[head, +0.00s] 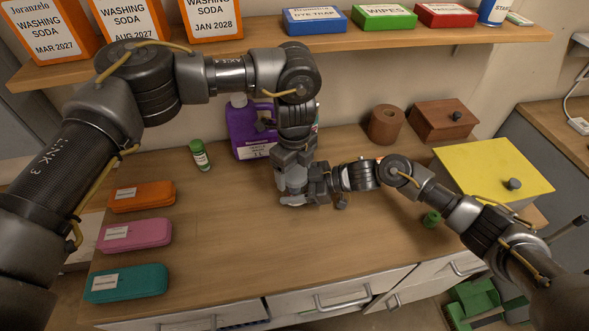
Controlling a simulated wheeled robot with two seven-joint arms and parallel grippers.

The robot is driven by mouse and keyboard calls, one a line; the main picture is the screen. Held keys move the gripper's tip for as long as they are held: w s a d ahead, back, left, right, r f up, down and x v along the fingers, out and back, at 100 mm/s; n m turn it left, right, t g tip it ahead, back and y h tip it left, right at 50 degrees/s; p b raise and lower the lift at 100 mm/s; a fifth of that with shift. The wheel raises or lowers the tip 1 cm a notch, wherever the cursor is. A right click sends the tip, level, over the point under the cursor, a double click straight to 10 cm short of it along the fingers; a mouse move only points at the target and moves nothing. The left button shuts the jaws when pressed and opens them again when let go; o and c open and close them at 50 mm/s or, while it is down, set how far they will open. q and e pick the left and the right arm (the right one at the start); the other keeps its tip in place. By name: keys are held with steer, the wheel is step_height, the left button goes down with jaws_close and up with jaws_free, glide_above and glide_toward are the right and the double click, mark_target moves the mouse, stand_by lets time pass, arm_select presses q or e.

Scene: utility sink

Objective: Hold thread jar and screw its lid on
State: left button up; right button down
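My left gripper (296,197) points down over the middle of the counter. My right gripper (316,188) comes in from the right and meets it side-on; the two overlap in the picture. I cannot make out a jar or lid between their fingers, and the fingertips are too crowded to tell open from shut.
A purple jug (244,133) stands behind my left gripper. Orange (142,196), pink (134,235) and teal (126,283) cases lie at the left. A brown roll (385,125), brown box (444,119) and yellow-topped box (490,168) are at right. The front middle counter is clear.

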arm_select(q)
steer(key=shift+w+d, duration=0.1)
stand_by(0.4)
steer(key=shift+r, duration=2.25)
steer(key=shift+r, duration=0.15)
steer(key=shift+c, duration=1.1)
steer(key=shift+r+n, duration=0.9)
steer(key=shift+r, duration=0.7)
steer(key=shift+f, duration=0.1)
